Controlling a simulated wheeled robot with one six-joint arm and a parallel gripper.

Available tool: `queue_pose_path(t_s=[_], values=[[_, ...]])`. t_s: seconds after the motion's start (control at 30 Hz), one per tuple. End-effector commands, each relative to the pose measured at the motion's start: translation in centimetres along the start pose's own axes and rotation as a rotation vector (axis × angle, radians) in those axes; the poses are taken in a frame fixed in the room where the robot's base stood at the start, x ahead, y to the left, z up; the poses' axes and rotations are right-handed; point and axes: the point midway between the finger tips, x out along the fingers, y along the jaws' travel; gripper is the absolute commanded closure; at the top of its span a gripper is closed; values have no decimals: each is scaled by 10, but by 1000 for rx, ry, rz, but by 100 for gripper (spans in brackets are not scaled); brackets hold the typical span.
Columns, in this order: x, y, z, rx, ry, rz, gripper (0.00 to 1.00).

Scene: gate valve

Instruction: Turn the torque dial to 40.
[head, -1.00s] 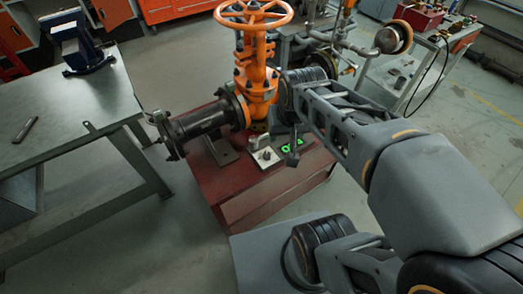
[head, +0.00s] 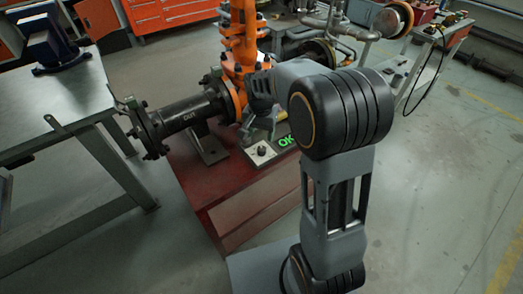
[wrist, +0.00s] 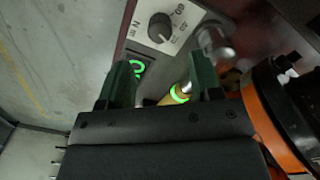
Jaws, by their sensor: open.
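The torque dial (head: 262,151) is a small dark knob on a pale square plate (head: 250,160) on top of the red stand. In the wrist view the black dial (wrist: 160,27) sits beyond my fingertips, at the top, on a plate with printed marks. A "60" and "N m" can be made out; the exact setting cannot be read. My gripper (wrist: 160,78) is open, its two dark green fingers apart and not around the dial. In the head view my gripper (head: 262,125) is just behind the dial, partly hidden by my arm.
A green-lit display (head: 286,141) beside the dial seems to read "OK". The orange valve (head: 238,45) and black flanged pipe (head: 185,114) stand close behind and left. A grey bench (head: 70,100) is at left. A green-ringed yellow part (wrist: 178,95) shows between my fingers.

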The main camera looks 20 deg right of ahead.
Motion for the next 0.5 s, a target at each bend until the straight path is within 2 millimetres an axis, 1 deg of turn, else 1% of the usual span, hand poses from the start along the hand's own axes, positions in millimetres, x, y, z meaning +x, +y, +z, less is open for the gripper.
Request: queue_pose_path(t_s=[0.03, 0.2, 0.3, 0.5], values=[[13, 0, 0, 0, -2, 2, 41], [42, 0, 0, -1, -1, 1, 41], [56, 0, 0, -1, -1, 1, 41], [72, 0, 0, -1, 0, 0, 41]])
